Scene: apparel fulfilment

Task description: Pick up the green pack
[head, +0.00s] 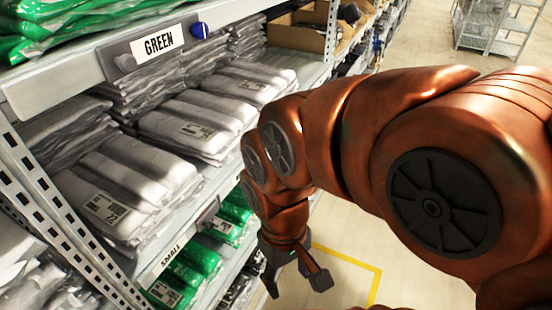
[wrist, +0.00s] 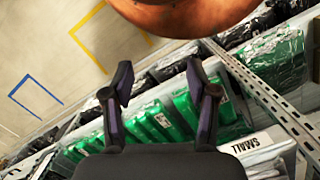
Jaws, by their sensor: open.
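Green packs (head: 198,258) lie in a row on the lower shelf, behind the SMALL label, in the head view. In the wrist view the green packs (wrist: 157,122) show between and beyond the fingers. More green packs (head: 40,40) lie on the top shelf above the GREEN label. My gripper (head: 298,285) hangs in front of the lower shelf, apart from the packs. Its two fingers are spread and empty in the wrist view (wrist: 158,82). Which single green pack the task means cannot be told.
The middle shelf holds stacks of grey-white packs (head: 130,180). A perforated metal upright (head: 50,200) stands at the left, and another upright (wrist: 270,95) shows in the wrist view. Open floor with yellow tape (head: 345,258) lies right of the shelf. A wire rack (head: 497,25) stands far back.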

